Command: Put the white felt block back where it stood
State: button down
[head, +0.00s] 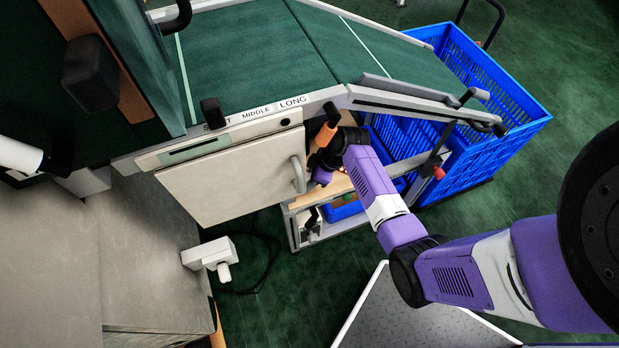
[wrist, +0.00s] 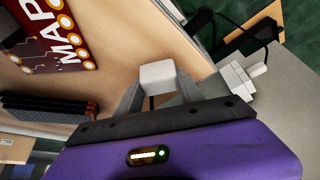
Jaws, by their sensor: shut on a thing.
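The white felt block (wrist: 157,74) is a small pale block with rounded edges. In the wrist view it sits between the two grey fingers of my gripper (wrist: 157,88), which is shut on it. A light wooden surface (wrist: 155,35) lies behind the block. I cannot tell whether the block touches this surface. In the head view my gripper end reaches in beside the open pale panel, under the green conveyor, and the block is hidden there.
A red MAP sheet (wrist: 55,45) and a dark ribbed stack (wrist: 45,106) lie left of my gripper. The pale panel (head: 235,178) with its handle is close to my arm. A blue crate (head: 495,100) stands right. A white device (head: 210,258) has a dark cable.

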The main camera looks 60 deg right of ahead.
jog(key=shift+f, duration=0.3)
jog(key=c, duration=0.7)
grip_release()
jog(key=shift+o, duration=0.2)
jog(key=v, duration=0.5)
jog(key=shift+s+d, duration=0.15)
jog(key=shift+s, duration=0.25)
jog(key=s+d, duration=0.4)
jog(key=s, duration=0.6)
jog(key=shift+s+d, duration=0.15)
